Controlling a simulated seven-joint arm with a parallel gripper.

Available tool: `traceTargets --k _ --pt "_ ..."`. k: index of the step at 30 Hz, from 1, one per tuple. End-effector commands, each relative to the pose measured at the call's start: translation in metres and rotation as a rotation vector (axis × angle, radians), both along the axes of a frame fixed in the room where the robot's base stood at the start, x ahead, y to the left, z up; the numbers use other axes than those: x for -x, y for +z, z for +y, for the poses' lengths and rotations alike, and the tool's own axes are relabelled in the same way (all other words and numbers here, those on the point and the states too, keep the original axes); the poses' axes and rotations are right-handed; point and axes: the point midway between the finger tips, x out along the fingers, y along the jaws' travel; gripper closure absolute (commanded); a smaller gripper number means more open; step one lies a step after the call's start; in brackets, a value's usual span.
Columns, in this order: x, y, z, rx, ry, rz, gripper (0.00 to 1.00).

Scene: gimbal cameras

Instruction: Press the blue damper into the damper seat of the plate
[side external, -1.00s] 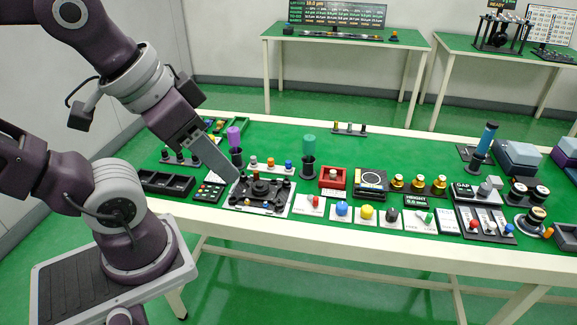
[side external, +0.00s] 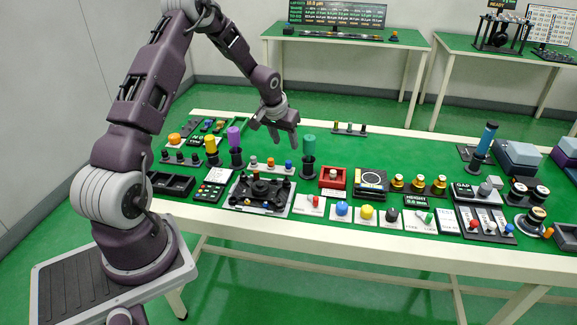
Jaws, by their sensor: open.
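The small blue damper (side external: 289,164) stands at the right end of a short white rack, beside an orange one (side external: 270,162) and a grey one (side external: 254,161). The plate (side external: 236,203) lies in front of the rack, a light-edged base crowded with black fittings. Which fitting is the damper seat is too small to tell. My gripper (side external: 286,149) points down with its fingers apart and appears empty. In the picture it is just above the blue damper; its exact height and depth are unclear.
A red box (side external: 333,178) lies right of the plate. Several colored knobs line the front edge.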

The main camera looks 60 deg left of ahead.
Motion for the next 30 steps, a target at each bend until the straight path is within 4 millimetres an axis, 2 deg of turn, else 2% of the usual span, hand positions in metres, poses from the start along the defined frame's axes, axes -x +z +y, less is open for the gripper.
traceTargets --k 1,3,8,15,23,30 --pt "0.0 -0.013 0.006 0.01 0.012 0.0 0.54" --pt "-0.001 -0.023 0.011 0.014 0.019 -0.004 0.54" --pt "-0.007 -0.044 0.012 0.017 0.019 -0.002 0.54" --pt "-0.018 -0.085 0.012 0.016 0.019 -0.001 0.54" --pt "-0.02 -0.09 0.013 0.015 0.019 -0.002 0.54" --pt "-0.02 -0.089 0.013 0.016 0.019 -0.001 1.0"
